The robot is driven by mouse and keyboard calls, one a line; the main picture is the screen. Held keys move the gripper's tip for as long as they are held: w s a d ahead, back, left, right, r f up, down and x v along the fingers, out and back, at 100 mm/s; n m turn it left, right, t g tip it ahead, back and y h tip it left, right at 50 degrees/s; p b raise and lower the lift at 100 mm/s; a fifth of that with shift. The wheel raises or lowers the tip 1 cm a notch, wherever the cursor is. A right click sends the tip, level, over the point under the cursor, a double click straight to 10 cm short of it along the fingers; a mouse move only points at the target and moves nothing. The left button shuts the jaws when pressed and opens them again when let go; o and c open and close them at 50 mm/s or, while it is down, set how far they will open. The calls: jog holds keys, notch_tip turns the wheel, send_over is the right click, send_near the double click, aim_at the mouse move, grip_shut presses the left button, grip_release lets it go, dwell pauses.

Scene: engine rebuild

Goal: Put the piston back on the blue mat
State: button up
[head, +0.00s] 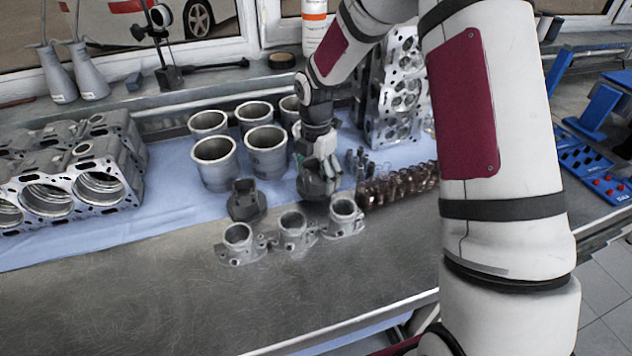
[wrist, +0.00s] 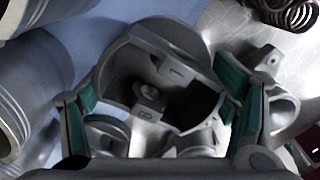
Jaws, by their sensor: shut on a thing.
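My gripper (head: 318,160) points down at the front of the blue mat (head: 150,220), between the cylinder liners and the springs. It is shut on a grey piston (head: 316,183). In the wrist view the piston (wrist: 165,50) sits between the teal finger pads, its hollow underside and inner bosses showing. In the head view the fingers hide part of it. I cannot tell whether it touches the mat or is just above it. A second dark grey piston (head: 246,201) stands to the left, near the mat's front edge.
Several cylinder liners (head: 214,160) stand behind. Three metal housings (head: 292,232) stand in front on the bare bench. Copper-coloured springs (head: 400,186) lie close on the right. A cylinder head (head: 400,90) stands behind right, an engine block (head: 85,175) far left. The front left bench is clear.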

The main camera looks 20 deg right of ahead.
jog(key=shift+f, duration=1.3)
jog(key=o, duration=1.7)
jog(key=shift+f, duration=0.15)
